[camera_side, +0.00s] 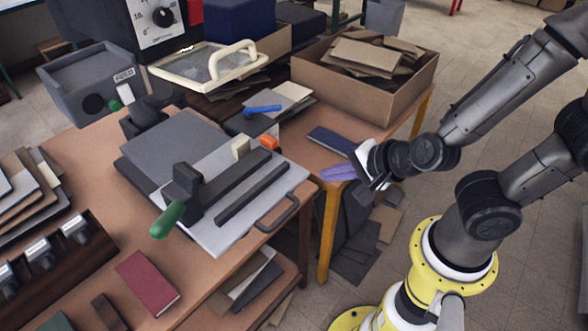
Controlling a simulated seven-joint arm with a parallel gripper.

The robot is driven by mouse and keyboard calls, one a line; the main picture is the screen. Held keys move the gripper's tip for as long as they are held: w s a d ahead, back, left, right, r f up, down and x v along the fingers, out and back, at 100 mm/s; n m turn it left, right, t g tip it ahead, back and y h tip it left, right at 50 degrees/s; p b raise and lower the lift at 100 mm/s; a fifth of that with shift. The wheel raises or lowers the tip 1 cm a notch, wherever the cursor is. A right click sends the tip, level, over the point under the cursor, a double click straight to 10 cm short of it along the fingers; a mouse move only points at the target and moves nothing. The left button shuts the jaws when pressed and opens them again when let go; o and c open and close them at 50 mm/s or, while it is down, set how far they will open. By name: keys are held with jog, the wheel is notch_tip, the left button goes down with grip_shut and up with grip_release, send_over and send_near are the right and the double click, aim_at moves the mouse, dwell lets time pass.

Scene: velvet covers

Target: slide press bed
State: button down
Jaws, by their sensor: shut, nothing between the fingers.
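The press bed looks to be the light metal plate (240,225) on the wooden table. A dark U-shaped handle (277,214) sticks out from its front right edge. A dark grey board (175,150) lies at its back left. Two dark bars and a clamp with a green-handled lever (168,219) sit on the plate. My gripper (366,186) is shut and empty, to the right of the bed and apart from the handle, beside a purple cloth-like piece (338,172).
A machine with a dial (162,17) stands behind, near a cream-framed clear lid (205,65). A cardboard box (385,97) of brown boards stands at back right.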

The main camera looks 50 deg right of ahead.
jog(key=x, duration=0.7)
jog(key=w, duration=0.3)
jog(key=shift+w+f, duration=0.2)
jog(key=shift+f, duration=0.1)
jog(key=shift+w, duration=0.6)
jog(key=w, duration=2.2)
jog(key=shift+w+r, duration=0.1)
jog(key=shift+w, duration=0.25)
